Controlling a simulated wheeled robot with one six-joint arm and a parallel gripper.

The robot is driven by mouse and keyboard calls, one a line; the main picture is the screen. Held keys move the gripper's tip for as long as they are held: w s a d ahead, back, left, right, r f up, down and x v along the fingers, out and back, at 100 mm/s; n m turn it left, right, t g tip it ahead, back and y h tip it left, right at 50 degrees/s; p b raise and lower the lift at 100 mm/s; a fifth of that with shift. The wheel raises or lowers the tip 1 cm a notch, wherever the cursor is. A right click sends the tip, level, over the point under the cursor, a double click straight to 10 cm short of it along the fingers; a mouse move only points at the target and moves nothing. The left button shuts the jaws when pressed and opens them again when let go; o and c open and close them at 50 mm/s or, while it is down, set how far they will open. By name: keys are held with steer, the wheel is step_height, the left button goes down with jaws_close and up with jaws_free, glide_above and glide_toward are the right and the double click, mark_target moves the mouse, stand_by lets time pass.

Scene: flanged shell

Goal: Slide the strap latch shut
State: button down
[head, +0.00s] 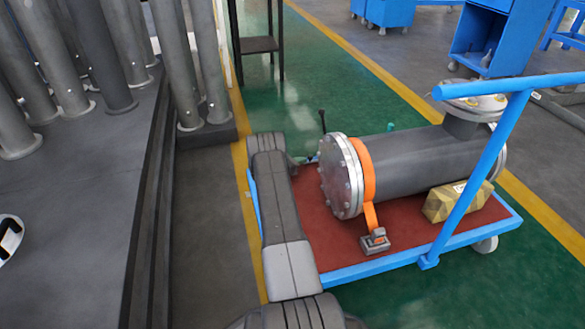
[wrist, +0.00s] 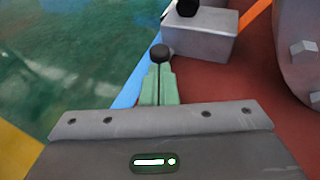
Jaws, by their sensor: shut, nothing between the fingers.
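An orange strap (head: 366,170) runs around the grey flanged shell (head: 420,160) beside its left flange (head: 340,178). A grey buckle (head: 375,240) sits at the strap's near lower end on the red deck. In the wrist view a grey block (wrist: 205,35) with a black knob on top stands near a bit of orange strap (wrist: 257,12). I cannot tell whether its slide is shut. My gripper (wrist: 158,75) has its green fingers together, short of the block. A dark round knob (wrist: 160,53) shows at the fingertips; I cannot tell whether they touch. In the head view my arm mostly hides this area.
The shell lies on a blue-edged cart (head: 400,268) with a red deck. A faceted yellow block (head: 455,200) sits beside the shell. A thin black lever (head: 322,121) rises behind the cart's left end. Bolt heads (wrist: 304,48) stick out at right in the wrist view. Grey pipes (head: 95,55) stand at left.

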steer(key=shift+w+d, duration=0.25)
steer(key=shift+d, duration=0.05)
steer(key=shift+w+d+r, duration=0.1)
steer(key=shift+w+d, duration=0.2)
steer(key=shift+d, duration=0.5)
steer(key=shift+w+d, duration=0.25)
steer(key=shift+d, duration=0.55)
steer(key=shift+s+a, duration=0.3)
steer(key=p+v, duration=0.1)
steer(key=v, duration=0.3)
steer(key=p+v, duration=0.1)
steer(key=v, duration=0.3)
steer(key=f+p+v, duration=0.1)
steer(key=v, duration=0.4)
steer(key=shift+a+p, duration=0.15)
steer(key=shift+p, duration=0.2)
